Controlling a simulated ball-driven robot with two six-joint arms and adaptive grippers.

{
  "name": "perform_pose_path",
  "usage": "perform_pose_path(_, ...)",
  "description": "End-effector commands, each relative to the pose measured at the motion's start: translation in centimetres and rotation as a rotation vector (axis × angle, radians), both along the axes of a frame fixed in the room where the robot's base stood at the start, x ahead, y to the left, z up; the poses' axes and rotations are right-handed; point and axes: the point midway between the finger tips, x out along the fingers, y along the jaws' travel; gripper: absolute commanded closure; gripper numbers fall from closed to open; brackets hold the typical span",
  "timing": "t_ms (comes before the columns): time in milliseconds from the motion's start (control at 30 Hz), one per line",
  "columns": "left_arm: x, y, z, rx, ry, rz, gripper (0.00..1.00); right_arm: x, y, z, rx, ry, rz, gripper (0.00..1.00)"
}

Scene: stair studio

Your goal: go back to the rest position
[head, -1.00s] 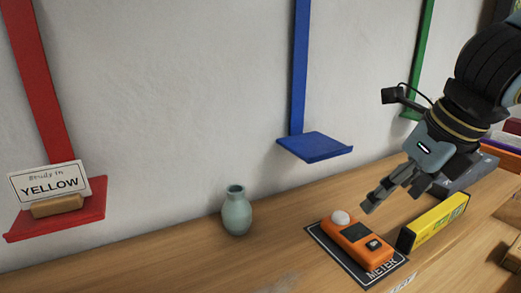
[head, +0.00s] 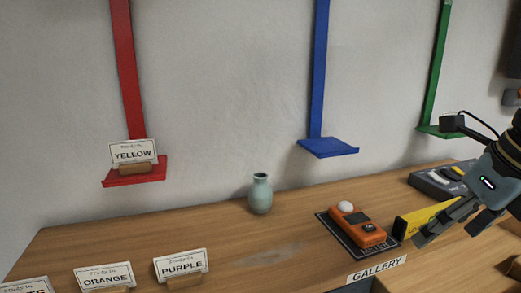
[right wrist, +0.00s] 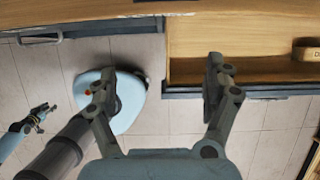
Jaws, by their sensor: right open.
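Cards stand at the front left. Red (head: 120,180), blue (head: 328,148) and green (head: 440,131) shelves are on the wall.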

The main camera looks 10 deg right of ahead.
Motion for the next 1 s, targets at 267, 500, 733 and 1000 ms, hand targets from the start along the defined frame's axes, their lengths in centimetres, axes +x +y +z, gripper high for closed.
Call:
perform_pose_path(267, 0.6, 0.0, 0.0, 0.0, -0.011, -0.001, 0.6, -0.3, -0.3, -0.7, 0.065, -0.018, -0.133, 0.15)
perform_pose_path(500, 0.5, 0.0, 0.0, 0.0, -0.007, -0.001, 0.6, -0.8, -0.7, -1.8, 0.158, -0.042, -0.325, 0.15)
perform_pose_path(733, -0.2, 0.0, 0.0, 0.0, 0.003, 0.0, 0.6, -1.8, -1.0, -3.6, 0.309, -0.072, -0.642, 0.15)
perform_pose_path(1000, -0.2, 0.0, 0.0, 0.0, 0.003, 0.0, 0.6, -4.6, -0.5, -7.5, 0.62, -0.105, -1.339, 0.15)
